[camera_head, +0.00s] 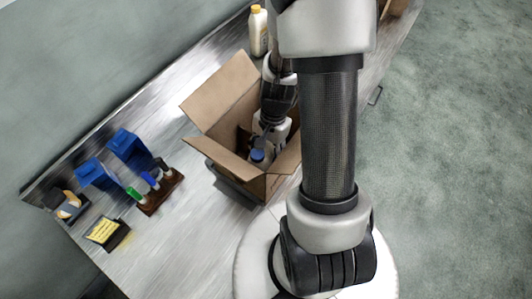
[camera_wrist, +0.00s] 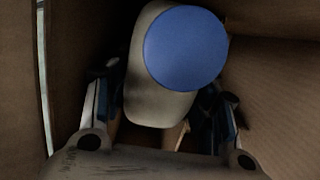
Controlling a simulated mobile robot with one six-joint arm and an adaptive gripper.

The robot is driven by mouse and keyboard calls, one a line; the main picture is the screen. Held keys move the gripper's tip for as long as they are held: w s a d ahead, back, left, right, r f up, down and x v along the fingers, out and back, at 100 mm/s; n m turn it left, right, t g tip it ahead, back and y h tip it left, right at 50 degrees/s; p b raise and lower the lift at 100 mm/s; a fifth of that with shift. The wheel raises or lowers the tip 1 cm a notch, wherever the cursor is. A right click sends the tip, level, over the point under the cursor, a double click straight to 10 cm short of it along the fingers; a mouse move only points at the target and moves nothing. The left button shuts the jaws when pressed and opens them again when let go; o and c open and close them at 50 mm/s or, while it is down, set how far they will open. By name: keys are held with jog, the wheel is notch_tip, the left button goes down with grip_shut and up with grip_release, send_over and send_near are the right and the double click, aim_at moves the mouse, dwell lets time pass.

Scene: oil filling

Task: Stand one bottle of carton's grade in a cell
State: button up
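The open cardboard carton (camera_head: 235,172) stands on the bench with its flaps spread. A pale bottle with a blue cap (camera_head: 257,156) is inside it. The wrist view shows this bottle's round blue cap (camera_wrist: 186,47) close up, with the pale body running down below it, looking tilted. My gripper (camera_head: 265,137) reaches down into the carton. Its two fingers (camera_wrist: 165,112) stand apart on either side of the bottle, with a dark gap visible at the right. The carton's cells and the bottle's base are mostly hidden. A second cream bottle with a yellow-orange cap (camera_head: 258,32) stands on the bench behind the carton.
Blue bins (camera_head: 97,173) stand at the left, beside a brown rack (camera_head: 160,193) with green, blue and dark-topped items. A black block with a yellow label (camera_head: 106,232) lies in front. Carton walls (camera_wrist: 280,90) closely surround my gripper.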

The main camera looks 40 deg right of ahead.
jog(key=o, duration=0.4)
jog(key=shift+c, duration=0.2)
jog(key=r, duration=0.4)
jog(key=d+r, duration=0.1)
jog(key=r, duration=0.3)
jog(key=d+r, duration=0.1)
jog(key=r, duration=0.2)
jog(key=shift+w+d+r, duration=0.1)
jog(key=shift+w+r, duration=0.3)
